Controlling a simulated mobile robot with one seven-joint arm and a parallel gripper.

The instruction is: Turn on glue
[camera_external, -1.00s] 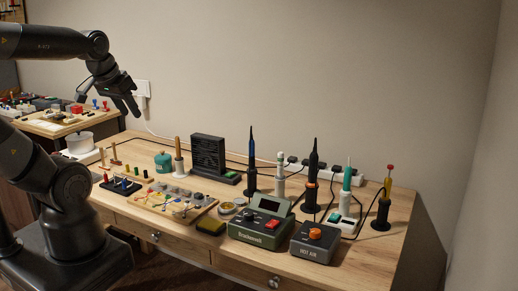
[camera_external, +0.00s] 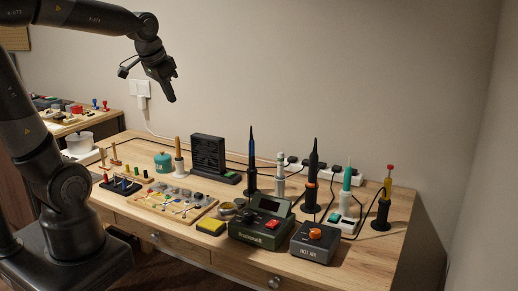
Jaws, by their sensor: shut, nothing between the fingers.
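No label reading glue is legible on the bench. A teal-and-white pen-like tool (camera_external: 347,180) stands upright in a white base (camera_external: 342,221) at the right of the workbench (camera_external: 379,258); it may be the glue tool, but I cannot tell for sure. Any switch on it is too small to make out. My gripper (camera_external: 172,97) is shut and empty, pointing down in the air above the bench's back left, well left of that tool.
A green soldering station (camera_external: 252,234) and a grey hot air unit (camera_external: 313,252) with an orange knob stand at the front. Upright tools, including a black one (camera_external: 313,160), and a white power strip (camera_external: 345,178) line the back. A dark fan-like box (camera_external: 208,152) stands mid-bench.

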